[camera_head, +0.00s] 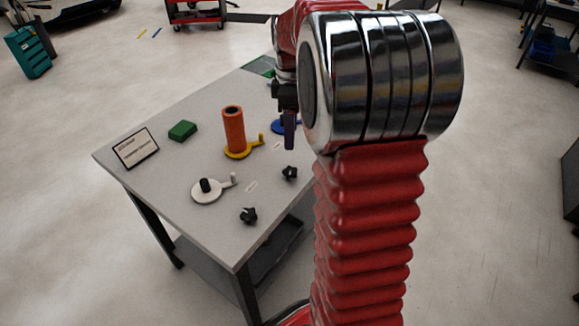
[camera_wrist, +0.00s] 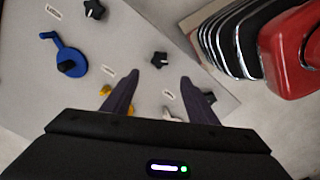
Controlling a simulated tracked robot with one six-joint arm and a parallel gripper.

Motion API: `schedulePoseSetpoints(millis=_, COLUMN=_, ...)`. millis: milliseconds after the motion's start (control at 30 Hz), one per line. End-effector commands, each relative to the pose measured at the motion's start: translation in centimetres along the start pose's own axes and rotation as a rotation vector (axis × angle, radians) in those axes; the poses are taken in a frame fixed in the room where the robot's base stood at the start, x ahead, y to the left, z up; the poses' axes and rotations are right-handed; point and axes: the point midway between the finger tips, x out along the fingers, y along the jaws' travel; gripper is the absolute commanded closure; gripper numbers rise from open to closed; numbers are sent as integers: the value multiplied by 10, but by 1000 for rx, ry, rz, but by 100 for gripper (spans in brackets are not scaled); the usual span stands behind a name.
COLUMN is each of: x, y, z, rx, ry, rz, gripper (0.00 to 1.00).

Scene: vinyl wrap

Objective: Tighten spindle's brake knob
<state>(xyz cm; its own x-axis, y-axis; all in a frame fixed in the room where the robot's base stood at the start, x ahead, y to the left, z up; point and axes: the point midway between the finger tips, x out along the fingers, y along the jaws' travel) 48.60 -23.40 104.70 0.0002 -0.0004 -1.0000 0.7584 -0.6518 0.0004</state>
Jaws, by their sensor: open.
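My gripper (camera_wrist: 156,82) is open and empty, and it also shows in the head view (camera_head: 289,118) above the table, partly behind my arm. In the wrist view a black star-shaped knob (camera_wrist: 159,59) appears between and just beyond the fingertips, apart from them. A second knob (camera_wrist: 95,9) is at the top and a third (camera_wrist: 209,97) is partly hidden by the right finger. The head view shows a yellow spindle base (camera_head: 238,153) carrying an orange roll (camera_head: 233,128), a white spindle (camera_head: 208,190) without a roll, and a blue spindle (camera_head: 279,127) partly hidden by my arm.
The grey table (camera_head: 165,200) also holds a green block (camera_head: 183,131) and a propped sign (camera_head: 136,148). Small white labels lie near the spindles. A red cart (camera_head: 196,12) and a teal drawer unit (camera_head: 28,52) stand away on the open floor.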

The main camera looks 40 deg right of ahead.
Motion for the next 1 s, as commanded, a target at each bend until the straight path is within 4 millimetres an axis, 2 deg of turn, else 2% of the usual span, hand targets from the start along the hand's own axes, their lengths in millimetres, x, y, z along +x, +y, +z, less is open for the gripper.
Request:
schedulePoseSetpoints(millis=267, x=30, y=-1, z=0, rx=1, ry=-1, rz=-4, gripper=47)
schedulePoseSetpoints(millis=800, x=112, y=-1, z=1, rx=2, ry=-1, rz=-3, gripper=47)
schedulePoseSetpoints(millis=1000, x=131, y=0, z=0, rx=2, ry=0, rz=-2, gripper=47)
